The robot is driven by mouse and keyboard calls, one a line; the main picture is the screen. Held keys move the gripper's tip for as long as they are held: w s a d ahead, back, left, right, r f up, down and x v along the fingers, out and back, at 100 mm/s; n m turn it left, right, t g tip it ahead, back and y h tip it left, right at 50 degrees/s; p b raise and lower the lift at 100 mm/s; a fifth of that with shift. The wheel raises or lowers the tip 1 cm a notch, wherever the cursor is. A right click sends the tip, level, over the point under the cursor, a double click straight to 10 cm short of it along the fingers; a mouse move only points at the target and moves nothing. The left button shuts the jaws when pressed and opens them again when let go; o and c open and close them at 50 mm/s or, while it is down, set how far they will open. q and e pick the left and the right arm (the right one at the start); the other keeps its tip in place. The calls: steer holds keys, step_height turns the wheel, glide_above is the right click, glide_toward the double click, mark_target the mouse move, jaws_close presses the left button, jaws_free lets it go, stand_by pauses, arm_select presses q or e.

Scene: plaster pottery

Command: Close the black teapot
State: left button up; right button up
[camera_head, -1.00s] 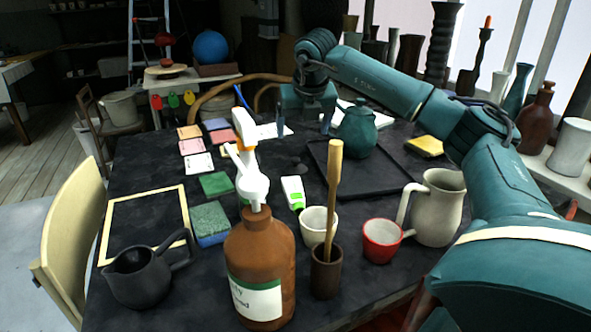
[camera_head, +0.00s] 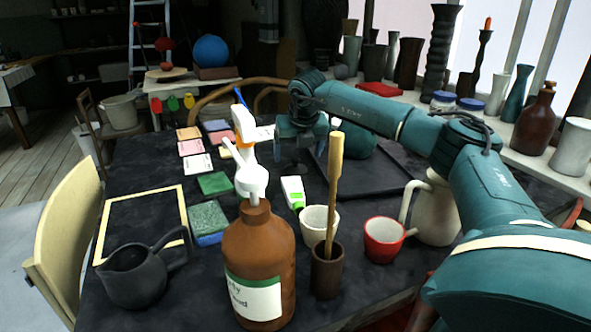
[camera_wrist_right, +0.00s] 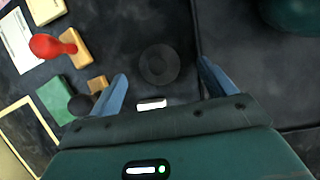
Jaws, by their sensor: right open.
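A black teapot (camera_head: 136,274) with a side handle stands at the front left of the dark table, in the head view. In the right wrist view, a round black lid (camera_wrist_right: 158,65) with a raised centre lies on the dark tabletop. My right gripper (camera_head: 299,156) points down over the middle of the table, in front of the teal jar. In the wrist view its two blue fingers (camera_wrist_right: 162,74) are spread apart, with the lid below and just beyond their tips, apparently untouched. In the head view the lid is hard to make out. My left gripper is not in view.
A teal jar (camera_head: 361,143) stands on a black tray (camera_head: 384,177), partly hidden by my right arm. A brown bottle (camera_head: 259,260), a cup holding a wooden tool (camera_head: 327,272), a red-rimmed cup (camera_head: 383,240) and a beige pitcher (camera_head: 437,218) stand at the front. A sponge (camera_head: 208,217) lies left.

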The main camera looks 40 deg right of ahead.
mark_target(296, 159)
steer(key=x, duration=0.4)
steer(key=shift+w+a+b, duration=0.15)
steer(key=shift+b, duration=0.25)
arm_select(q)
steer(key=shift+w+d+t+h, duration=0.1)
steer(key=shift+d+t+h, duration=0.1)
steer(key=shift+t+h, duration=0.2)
arm_select(e)
steer(key=shift+c, duration=0.2)
steer(key=c, duration=1.1)
step_height(296, 159, up, 9)
steer(key=p, duration=0.2)
steer(key=shift+r+p, duration=0.1)
steer(key=shift+p, duration=0.2)
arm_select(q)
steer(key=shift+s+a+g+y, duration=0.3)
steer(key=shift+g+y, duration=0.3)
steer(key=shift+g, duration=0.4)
arm_select(e)
steer(key=shift+r, duration=0.5)
